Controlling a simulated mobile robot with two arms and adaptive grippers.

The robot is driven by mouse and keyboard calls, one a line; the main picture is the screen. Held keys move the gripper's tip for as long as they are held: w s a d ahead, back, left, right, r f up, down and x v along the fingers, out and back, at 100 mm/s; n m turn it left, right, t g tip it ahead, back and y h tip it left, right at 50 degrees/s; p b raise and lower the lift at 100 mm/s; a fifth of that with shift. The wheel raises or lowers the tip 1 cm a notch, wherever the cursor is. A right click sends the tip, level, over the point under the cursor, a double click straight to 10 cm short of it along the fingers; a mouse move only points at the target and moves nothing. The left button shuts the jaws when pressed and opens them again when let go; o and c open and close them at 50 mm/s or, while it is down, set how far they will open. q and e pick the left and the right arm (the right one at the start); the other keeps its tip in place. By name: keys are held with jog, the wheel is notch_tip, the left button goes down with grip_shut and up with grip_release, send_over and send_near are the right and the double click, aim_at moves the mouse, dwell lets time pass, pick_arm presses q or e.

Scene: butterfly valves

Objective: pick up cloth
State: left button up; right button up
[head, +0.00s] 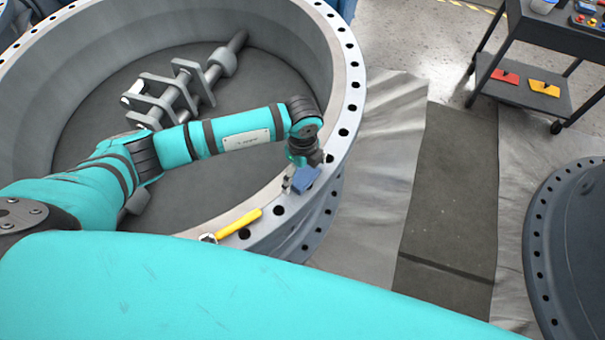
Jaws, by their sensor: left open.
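A small blue cloth (306,179) lies on the flanged rim of the large round valve body (349,84). My left arm reaches in from the left across the valve opening. My left gripper (288,185) points down at the rim, right beside the cloth's left edge. It is open, and its fingers are small and partly hidden by the wrist above. Whether a finger touches the cloth I cannot tell. My right gripper is not in view.
A yellow-handled tool (238,224) lies on the rim, left of the cloth. A grey metal shaft assembly (185,86) sits inside the valve. A dark cart (520,85) stands upper right. Another flanged valve part (575,250) is at right. A dark floor strip (450,190) lies between.

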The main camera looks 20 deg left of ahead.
aim_at(303, 174)
pick_arm(q)
jog(key=c, duration=1)
jog(key=shift+r, duration=0.1)
jog(key=shift+r, duration=0.6)
notch_tip(303, 174, up, 2)
jog(key=shift+r+b, duration=0.15)
jog(key=shift+b, duration=0.15)
jog(key=s+a, duration=0.1)
jog(key=s, duration=0.3)
jog(key=s+a+b, duration=0.1)
jog(key=s, duration=0.4)
jog(key=s+a+r, duration=0.1)
jog(key=s+a, duration=0.1)
jog(key=s, duration=0.3)
jog(key=shift+s+a, duration=0.1)
jog(key=shift+s, duration=0.1)
jog(key=shift+s+a+r+b, duration=0.2)
jog(key=shift+s+b, duration=0.1)
jog(key=shift+s, duration=0.2)
